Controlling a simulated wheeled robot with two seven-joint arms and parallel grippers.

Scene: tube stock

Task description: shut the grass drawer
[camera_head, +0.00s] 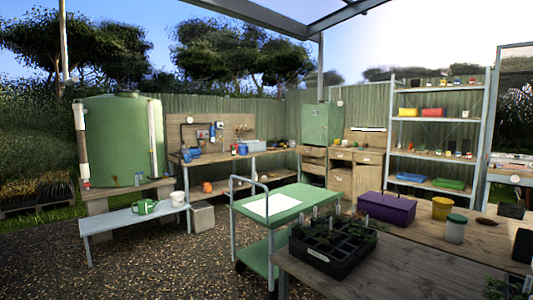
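A wooden drawer bench (340,181) stands at the back, right of the middle, below a green cabinet. At its left is a stack of drawers (314,163) whose fronts seem to stand out a little, uneven with each other. To the right are two more drawer fronts, one in the middle (341,156) and one at the right (369,158). Labels are too small to read, so I cannot tell which is the grass drawer or how far it is open. Neither of my grippers is in view.
A green trolley (292,201) with a white sheet stands in front of the drawers. A wooden table (400,265) with a black plant tray (333,262) and a purple box (387,208) fills the near right. A low bench (110,219) stands left. Gravel between is clear.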

